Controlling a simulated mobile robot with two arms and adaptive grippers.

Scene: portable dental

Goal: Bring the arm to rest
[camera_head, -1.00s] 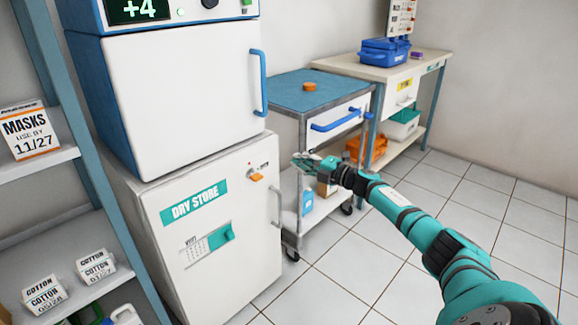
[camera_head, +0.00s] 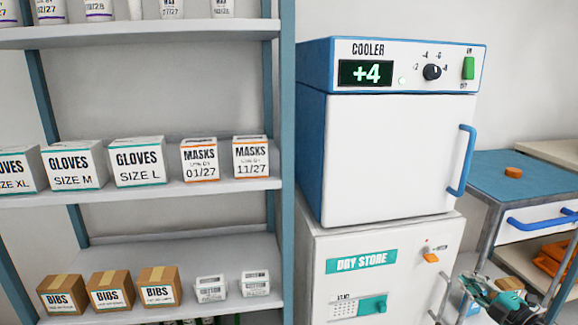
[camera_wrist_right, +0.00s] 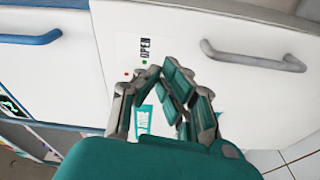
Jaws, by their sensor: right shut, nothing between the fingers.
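My right gripper (camera_head: 470,283) is at the lower right of the head view, beside the right edge of the white dry store (camera_head: 330,290). In the right wrist view its fingers (camera_wrist_right: 165,105) are shut with nothing between them. They lie in front of the dry store's front, near the "OPEN" label (camera_wrist_right: 145,48) and partly over the teal sign (camera_wrist_right: 142,118). The gap between fingers and front cannot be judged. My right arm is mostly cut off by the head view's lower right edge. My left gripper is in neither view.
The cooler (camera_head: 400,155) stands on the dry store. The dry store's grey handle (camera_wrist_right: 255,58) shows in the wrist view. A blue-topped cart (camera_head: 510,195) stands right. Shelves (camera_head: 140,195) with boxes fill the left. Some tiled floor (camera_wrist_right: 290,160) shows.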

